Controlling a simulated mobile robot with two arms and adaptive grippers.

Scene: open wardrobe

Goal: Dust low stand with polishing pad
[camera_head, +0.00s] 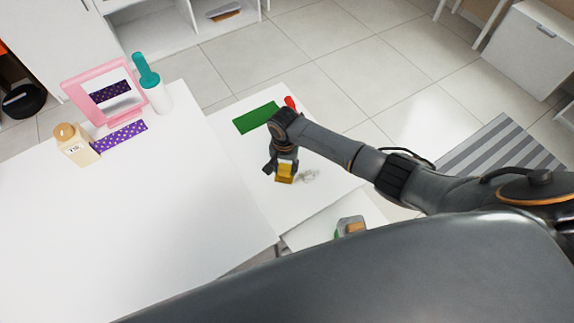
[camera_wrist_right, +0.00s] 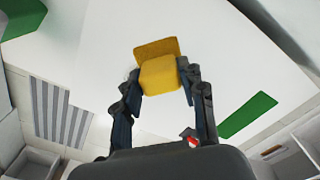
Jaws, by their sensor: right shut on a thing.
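The polishing pad is a yellow block (camera_head: 285,173) held by my right gripper (camera_head: 284,163) over the white low stand (camera_head: 322,196). In the right wrist view the yellow pad (camera_wrist_right: 158,68) sits between the two dark fingers of the right gripper (camera_wrist_right: 160,85), which are shut on it. A greyish dust patch (camera_head: 309,176) lies on the stand just right of the pad. The pad is at or very near the stand's top; I cannot tell whether it touches. My left gripper is not in view.
A green flat item (camera_head: 256,117) and a red object (camera_head: 290,102) lie at the stand's far end. A higher white table (camera_head: 130,215) at left bears a pink-framed mirror (camera_head: 82,99), a teal-topped bottle (camera_head: 150,82), a beige bottle (camera_head: 75,144) and a purple dotted cloth (camera_head: 120,137).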

